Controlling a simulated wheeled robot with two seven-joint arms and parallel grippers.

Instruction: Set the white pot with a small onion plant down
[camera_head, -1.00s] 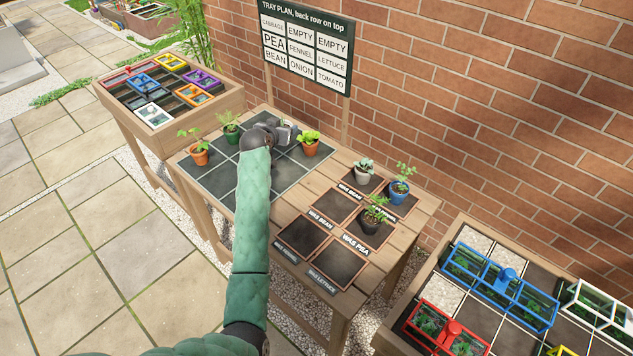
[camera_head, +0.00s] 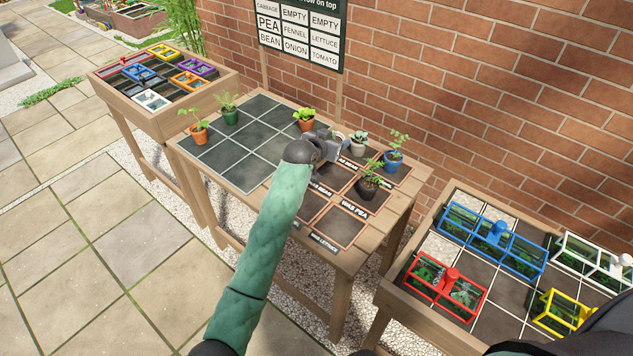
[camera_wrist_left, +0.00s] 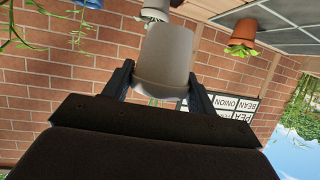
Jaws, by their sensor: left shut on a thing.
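My left gripper (camera_head: 334,142) is shut on a white pot (camera_wrist_left: 165,58), which sits between its two fingers in the left wrist view. That view is upside down, with the pot's rim towards the bottom of the picture. The plant in it is hidden or too small to make out. In the head view the gripper hides most of the pot. It is over the table between the dark gridded tray (camera_head: 226,150) and a second pale pot with a grey-green plant (camera_head: 358,148). I cannot tell whether the held pot touches anything. My right gripper is not in view.
A blue pot (camera_head: 393,166) and a black pot (camera_head: 367,188) stand close by on the right. Orange (camera_head: 199,134) and green (camera_head: 231,115) pots stand at the tray's back left; another orange pot (camera_head: 306,125) stands behind my gripper.

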